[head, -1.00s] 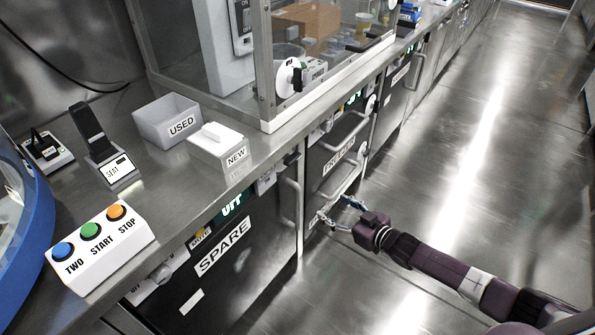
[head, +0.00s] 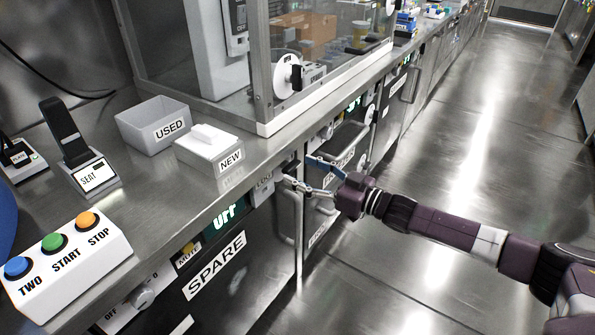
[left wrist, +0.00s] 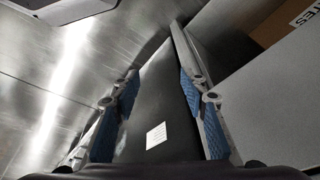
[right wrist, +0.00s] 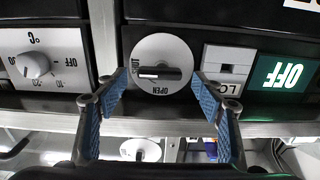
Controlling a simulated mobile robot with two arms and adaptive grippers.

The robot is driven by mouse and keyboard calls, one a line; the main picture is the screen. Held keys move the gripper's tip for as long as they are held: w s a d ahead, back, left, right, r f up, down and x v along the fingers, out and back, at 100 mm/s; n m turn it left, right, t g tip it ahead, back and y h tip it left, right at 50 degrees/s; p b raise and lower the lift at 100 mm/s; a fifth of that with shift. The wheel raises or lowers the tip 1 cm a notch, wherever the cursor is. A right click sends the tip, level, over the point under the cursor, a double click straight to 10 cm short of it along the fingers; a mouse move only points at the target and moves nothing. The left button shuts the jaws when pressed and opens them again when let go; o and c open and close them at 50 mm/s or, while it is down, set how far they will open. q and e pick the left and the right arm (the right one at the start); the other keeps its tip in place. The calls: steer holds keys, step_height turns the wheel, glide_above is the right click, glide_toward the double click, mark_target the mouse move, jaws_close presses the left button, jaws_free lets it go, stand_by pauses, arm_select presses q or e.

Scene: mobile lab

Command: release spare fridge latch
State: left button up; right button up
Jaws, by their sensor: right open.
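The spare fridge (head: 215,290) has a black door labelled SPARE in the head view. Its latch (right wrist: 178,75) is a round white dial with a black bar handle in the right wrist view. The bar lies level in that view, and an upside-down OPEN mark shows below it. My right gripper (right wrist: 159,80) is open, with one fingertip on each side of the dial and no clear contact. In the head view my right gripper (head: 299,173) is at the fridge's upper right corner and hides the latch. My left gripper (left wrist: 157,78) is open and empty over a dark panel.
Beside the latch are the lock plate (right wrist: 227,62) and the lit OFF display (right wrist: 282,76). A temperature dial (right wrist: 37,66) is on the neighbouring unit. The counter (head: 245,165) overhangs the fridge fronts. The floor (head: 440,150) on the right is clear.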

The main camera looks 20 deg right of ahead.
steer(key=shift+x, duration=1)
steer(key=shift+c, duration=0.5)
steer(key=c, duration=1.1)
steer(key=shift+o, duration=0.2)
